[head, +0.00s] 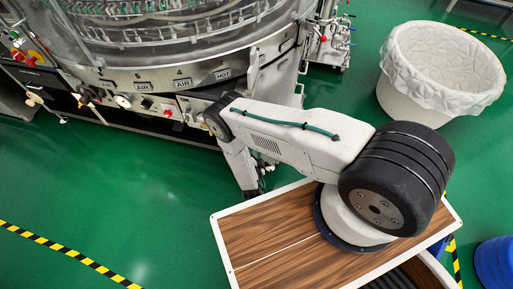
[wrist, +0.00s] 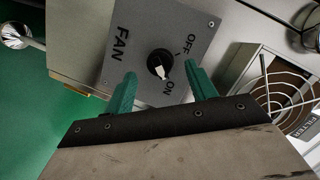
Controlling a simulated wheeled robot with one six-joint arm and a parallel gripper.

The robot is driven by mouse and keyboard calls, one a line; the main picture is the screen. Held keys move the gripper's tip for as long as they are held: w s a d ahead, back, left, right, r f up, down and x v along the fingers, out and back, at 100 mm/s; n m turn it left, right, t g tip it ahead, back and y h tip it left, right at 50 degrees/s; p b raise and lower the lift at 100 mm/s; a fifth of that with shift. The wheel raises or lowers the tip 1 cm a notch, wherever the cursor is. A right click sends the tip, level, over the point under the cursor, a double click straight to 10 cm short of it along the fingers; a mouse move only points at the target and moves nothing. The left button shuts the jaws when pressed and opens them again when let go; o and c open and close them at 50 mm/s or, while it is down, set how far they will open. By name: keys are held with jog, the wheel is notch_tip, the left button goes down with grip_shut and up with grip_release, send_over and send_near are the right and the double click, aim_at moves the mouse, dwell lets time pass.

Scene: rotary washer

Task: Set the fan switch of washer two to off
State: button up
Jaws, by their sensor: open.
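In the wrist view, the fan switch (wrist: 158,64) is a round black knob with a white pointer on a grey panel (wrist: 130,45) lettered FAN. The pointer faces the ON label (wrist: 167,87), and the OFF label (wrist: 184,43) is above right. My gripper (wrist: 160,74) is open, its two green fingers at either side of the knob in the picture. I see no clear contact with the knob and cannot tell the depth gap. In the head view, washer (head: 150,60) stands at upper left; its number is not readable. My arm hides the switch there.
A guarded fan (wrist: 292,95) sits right of the panel in the wrist view. The washer's front has several small knobs and AIR labels. A lined white bin (head: 440,75) stands at upper right. Green floor (head: 130,195) is open at lower left, with striped tape.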

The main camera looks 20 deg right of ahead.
jog(key=shift+x, duration=1.45)
jog(key=c, duration=1)
jog(key=shift+s, duration=0.1)
